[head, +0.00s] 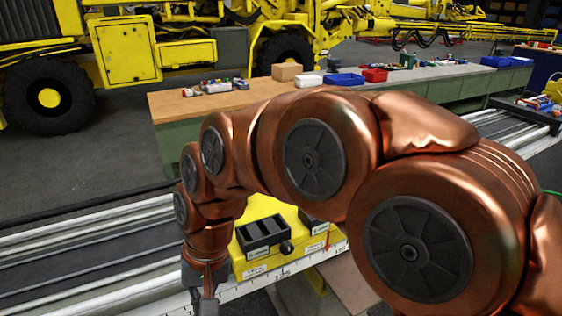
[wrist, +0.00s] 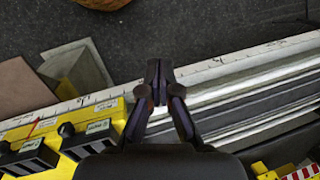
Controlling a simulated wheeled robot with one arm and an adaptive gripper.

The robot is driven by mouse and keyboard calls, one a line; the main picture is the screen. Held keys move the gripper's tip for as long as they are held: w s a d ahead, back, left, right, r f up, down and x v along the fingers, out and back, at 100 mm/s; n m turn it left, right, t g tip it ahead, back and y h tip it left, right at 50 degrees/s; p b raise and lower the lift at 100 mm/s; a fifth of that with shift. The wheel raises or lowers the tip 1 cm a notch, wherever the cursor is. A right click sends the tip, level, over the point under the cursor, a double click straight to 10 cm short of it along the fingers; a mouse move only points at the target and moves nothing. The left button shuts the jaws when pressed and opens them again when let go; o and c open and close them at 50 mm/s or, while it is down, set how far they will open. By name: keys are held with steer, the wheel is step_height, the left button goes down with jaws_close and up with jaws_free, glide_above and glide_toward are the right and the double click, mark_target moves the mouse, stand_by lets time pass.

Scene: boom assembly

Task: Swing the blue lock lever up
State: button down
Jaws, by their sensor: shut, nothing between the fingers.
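I cannot make out a blue lock lever in either view. My gripper (wrist: 158,70) is shut and empty in the wrist view, its fingertips together over the edge of a pale rail (wrist: 220,78) with scale marks. In the head view my gripper (head: 204,300) points down at the lower left of the yellow unit, and my arm hides part of the scene. The yellow unit (head: 256,266) sits along the rail and carries black blocks (head: 262,233). It also shows at the lower left of the wrist view (wrist: 112,112), left of my gripper.
A long workbench (head: 215,99) with bins and small parts stands behind my arm. Yellow machinery (head: 128,52) with large wheels stands at the back.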

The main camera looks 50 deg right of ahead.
steer(key=w+d+r+m+t+y+b, duration=0.1)
steer(key=w+d+r+m+t+b, duration=0.15)
steer(key=w+d+m, duration=0.6)
steer(key=w+d+r+m+t+y+b, duration=0.1)
steer(key=w+d+m+t, duration=0.3)
steer(key=w+d+m, duration=0.45)
steer(key=s+d+m+t+h+b, duration=0.1)
steer(key=d+m+t+h, duration=0.35)
steer(key=d, duration=1.05)
steer(key=s+d+m+t+h+b, duration=0.15)
steer(key=d+m, duration=0.65)
steer(key=d, duration=0.8)
steer(key=w+f+y+p, duration=0.1)
steer(key=w+f+p, duration=0.2)
steer(key=w, duration=0.9)
steer(key=shift+w+a+f+g, duration=0.2)
steer(key=shift+f+g, duration=0.15)
steer(key=shift+f, duration=0.35)
steer(key=shift+r, duration=0.1)
